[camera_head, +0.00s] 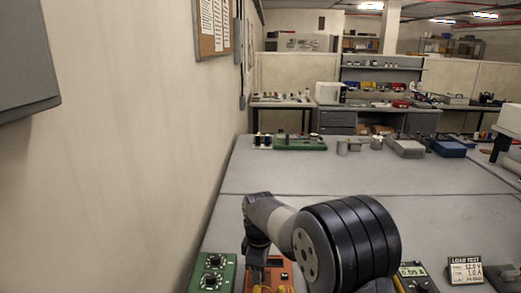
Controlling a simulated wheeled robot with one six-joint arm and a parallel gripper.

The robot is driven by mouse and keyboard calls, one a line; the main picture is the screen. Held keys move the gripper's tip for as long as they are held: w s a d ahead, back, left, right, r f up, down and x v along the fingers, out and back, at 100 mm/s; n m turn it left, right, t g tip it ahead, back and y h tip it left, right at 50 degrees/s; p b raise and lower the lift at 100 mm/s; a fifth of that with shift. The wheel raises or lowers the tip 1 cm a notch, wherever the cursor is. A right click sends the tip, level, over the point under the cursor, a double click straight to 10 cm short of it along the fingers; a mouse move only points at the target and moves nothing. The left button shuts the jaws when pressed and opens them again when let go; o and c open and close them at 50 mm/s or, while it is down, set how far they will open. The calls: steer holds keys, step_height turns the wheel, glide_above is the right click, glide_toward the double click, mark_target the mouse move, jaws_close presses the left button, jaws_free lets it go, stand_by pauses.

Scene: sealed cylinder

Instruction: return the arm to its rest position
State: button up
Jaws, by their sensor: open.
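My arm reaches in from the bottom of the head view, with a thick black ribbed joint and a grey link bending left. My gripper (257,268) is the dark end hanging down at the left of the arm, over the near part of the bench. It is open, and I see nothing held in it. It overlaps the left edge of an orange box (280,272) in the picture; I cannot tell whether they touch. Its fingertips are hard to make out.
A green box with black knobs (213,272) stands left of my gripper. A meter (414,273) and a "LOAD TEST" card (466,270) stand to the right. The grey bench (300,180) is clear in the middle. A wall (120,160) rises close on the left.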

steer(key=m, duration=0.3)
steer(key=shift+b, duration=0.3)
steer(key=shift+r+m, duration=0.3)
steer(key=shift+r, duration=2.5)
